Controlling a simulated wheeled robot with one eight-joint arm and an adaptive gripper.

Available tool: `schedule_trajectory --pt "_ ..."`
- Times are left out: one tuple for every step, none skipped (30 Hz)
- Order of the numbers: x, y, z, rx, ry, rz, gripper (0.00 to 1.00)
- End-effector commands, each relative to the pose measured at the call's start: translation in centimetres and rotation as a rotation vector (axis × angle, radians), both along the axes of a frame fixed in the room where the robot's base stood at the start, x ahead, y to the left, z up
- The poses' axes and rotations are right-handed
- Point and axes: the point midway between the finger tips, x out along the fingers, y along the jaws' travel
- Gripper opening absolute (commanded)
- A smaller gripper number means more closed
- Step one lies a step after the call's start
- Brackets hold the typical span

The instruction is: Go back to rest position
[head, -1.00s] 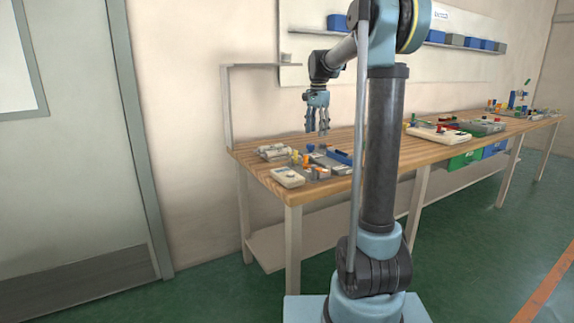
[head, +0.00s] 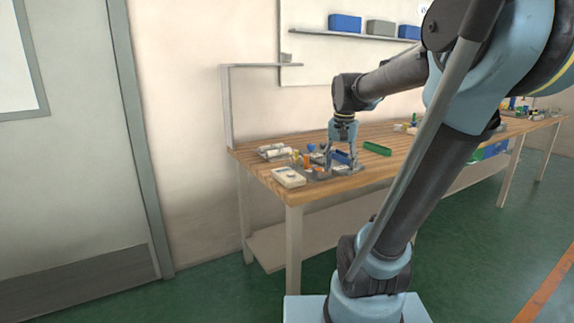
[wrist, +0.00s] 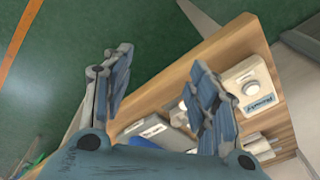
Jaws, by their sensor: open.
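My gripper (head: 341,160) is open above the left part of the wooden workbench (head: 400,166). In the head view its fingers hang down near a group of small parts and appear close to the bench top. In the wrist view my gripper (wrist: 155,95) shows its two fingers spread wide with nothing between them. Below the fingers I see the bench edge and the green floor. Whether the fingertips touch any part cannot be told.
A cream device with a round knob (head: 289,177) lies at the bench's left front corner; it also shows in the wrist view (wrist: 250,82). Small orange parts (head: 308,160) stand beside it. A green tray (head: 377,148) lies behind. Blue and grey bins (head: 345,23) sit on the wall shelf.

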Motion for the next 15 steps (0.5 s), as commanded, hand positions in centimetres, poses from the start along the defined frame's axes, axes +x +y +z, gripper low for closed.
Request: schedule_trajectory --pt "-1.5 -0.2 -0.9 -0.004 -0.006 0.027 0.54" --pt "-2.3 -0.3 -1.4 -0.006 -0.01 0.044 0.54" --pt "-3.3 -0.4 -2.1 -0.008 -0.014 0.067 0.54" --pt "-4.1 -0.5 -2.6 -0.011 -0.017 0.085 0.54" --pt "-4.9 -0.6 -3.2 -0.014 -0.02 0.103 0.54" --pt "-5.9 -0.8 -3.9 -0.017 -0.024 0.126 0.54" --pt "-6.6 -0.8 -4.5 -0.02 -0.029 0.144 0.54" --pt "-7.3 -0.9 -5.1 -0.022 -0.032 0.161 0.54" --pt "-8.2 -1.0 -5.9 -0.026 -0.037 0.184 0.54" --pt "-8.9 -1.1 -6.6 -0.028 -0.041 0.201 0.54" --pt "-9.6 -1.2 -7.2 -0.032 -0.044 0.22 0.54" --pt "-10.5 -1.3 -8.1 -0.036 -0.048 0.242 0.54" --pt "-11.2 -1.4 -8.7 -0.039 -0.05 0.259 0.54" --pt "-11.8 -1.4 -9.4 -0.041 -0.054 0.277 0.54" --pt "-12.6 -1.5 -10.4 -0.046 -0.058 0.3 0.54"
